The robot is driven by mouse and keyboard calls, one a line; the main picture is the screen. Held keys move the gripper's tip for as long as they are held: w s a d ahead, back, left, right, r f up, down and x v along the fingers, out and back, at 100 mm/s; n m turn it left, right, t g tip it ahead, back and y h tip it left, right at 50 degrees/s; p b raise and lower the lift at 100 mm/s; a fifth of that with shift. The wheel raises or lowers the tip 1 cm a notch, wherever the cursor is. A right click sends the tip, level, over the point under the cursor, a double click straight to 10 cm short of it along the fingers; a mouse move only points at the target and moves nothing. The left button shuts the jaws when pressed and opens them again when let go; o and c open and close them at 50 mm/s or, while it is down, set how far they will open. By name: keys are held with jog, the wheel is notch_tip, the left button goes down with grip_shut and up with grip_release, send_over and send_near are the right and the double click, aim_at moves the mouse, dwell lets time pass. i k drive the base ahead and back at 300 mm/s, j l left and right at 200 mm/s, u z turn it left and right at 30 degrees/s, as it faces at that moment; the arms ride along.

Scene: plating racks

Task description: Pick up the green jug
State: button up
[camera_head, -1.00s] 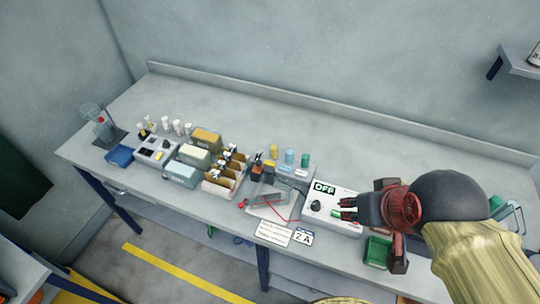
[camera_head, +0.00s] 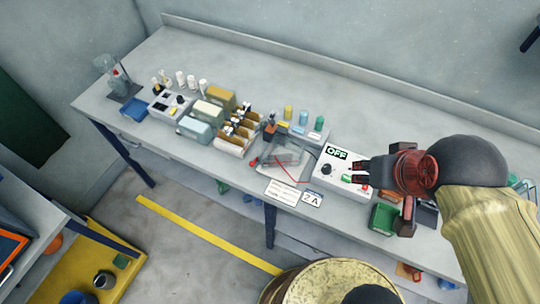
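I cannot make out a clear green jug. A green piece (camera_head: 516,181) shows at the right edge of the bench, partly hidden behind my arm, and is too cut off to name. A small open green bin (camera_head: 383,219) stands at the bench's front edge, below my gripper in the picture. My gripper (camera_head: 357,172) points left, over or in front of the white box marked OFF (camera_head: 327,180). Its dark fingers show nothing clearly held; their gap is too small and dark to judge.
The bench (camera_head: 240,75) is clear along its back. Its front holds card files (camera_head: 238,135), small bottles (camera_head: 303,118), a red-wired tray (camera_head: 285,155) and glassware (camera_head: 115,75). A yellow tray (camera_head: 130,262) with dark cups is at lower left. A round drum-like top (camera_head: 300,280) is at bottom centre.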

aim_at(223, 187)
jog(key=u, duration=1.25)
